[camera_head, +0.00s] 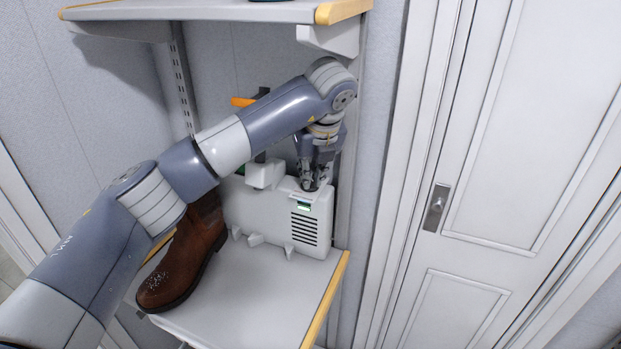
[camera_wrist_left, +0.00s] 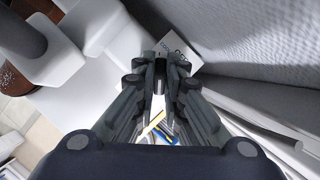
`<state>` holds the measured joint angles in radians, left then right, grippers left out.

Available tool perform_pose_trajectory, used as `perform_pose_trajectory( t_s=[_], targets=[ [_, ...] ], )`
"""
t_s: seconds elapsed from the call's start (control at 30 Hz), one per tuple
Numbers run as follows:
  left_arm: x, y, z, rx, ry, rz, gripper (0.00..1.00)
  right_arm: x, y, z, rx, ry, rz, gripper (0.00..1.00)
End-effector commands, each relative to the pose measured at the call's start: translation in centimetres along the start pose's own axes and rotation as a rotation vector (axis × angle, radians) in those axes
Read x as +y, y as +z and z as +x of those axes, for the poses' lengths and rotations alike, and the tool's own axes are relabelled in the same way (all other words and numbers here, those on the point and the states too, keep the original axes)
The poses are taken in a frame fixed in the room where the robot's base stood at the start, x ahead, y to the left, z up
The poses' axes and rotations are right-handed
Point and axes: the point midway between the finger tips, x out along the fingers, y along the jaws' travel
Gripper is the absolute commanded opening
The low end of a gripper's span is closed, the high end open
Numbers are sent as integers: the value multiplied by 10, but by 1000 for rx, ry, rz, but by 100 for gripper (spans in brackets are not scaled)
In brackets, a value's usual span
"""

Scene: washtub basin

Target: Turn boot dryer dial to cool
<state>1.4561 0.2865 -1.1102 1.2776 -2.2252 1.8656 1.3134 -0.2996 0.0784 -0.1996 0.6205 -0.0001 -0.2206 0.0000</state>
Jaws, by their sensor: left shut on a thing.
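The white boot dryer (camera_head: 262,222) stands on the lower shelf, with a small green label and a vent grille on its front. Its top also shows in the left wrist view (camera_wrist_left: 100,30). My left gripper (camera_head: 314,186) points down at the right end of the dryer's top. In the left wrist view its fingers (camera_wrist_left: 160,72) are closed around a small dark dial (camera_wrist_left: 160,80), mostly hidden between them. A label (camera_wrist_left: 180,54) with partly covered lettering lies just beyond the fingertips. The dial's setting cannot be read. My right gripper is out of view.
A brown boot (camera_head: 186,262) stands left of the dryer on the shelf (camera_head: 262,300). An upper shelf (camera_head: 220,10) is above my arm. A wall upright is close to the right. A white door (camera_head: 520,150) with a handle (camera_head: 436,207) is farther right.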

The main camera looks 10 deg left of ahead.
Motion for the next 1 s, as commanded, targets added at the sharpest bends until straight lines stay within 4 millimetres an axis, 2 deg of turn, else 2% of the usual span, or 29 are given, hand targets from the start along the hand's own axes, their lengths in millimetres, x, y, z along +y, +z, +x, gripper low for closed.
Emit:
perform_pose_trajectory(
  t_s=[0.03, 0.67, 0.7, 0.77, 1.0],
  targets=[
    [0, -4, 5, 9, 13, -12, 0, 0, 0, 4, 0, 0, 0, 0],
    [0, -5, 4, 13, 32, -54, 0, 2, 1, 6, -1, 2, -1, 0],
    [0, -5, 4, 13, 32, -53, 19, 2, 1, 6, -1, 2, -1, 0],
    [0, -5, 4, 13, 32, -53, 30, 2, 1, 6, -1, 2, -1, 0],
    [0, -3, 3, 9, 29, -55, 30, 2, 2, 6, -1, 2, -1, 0]
  ],
)
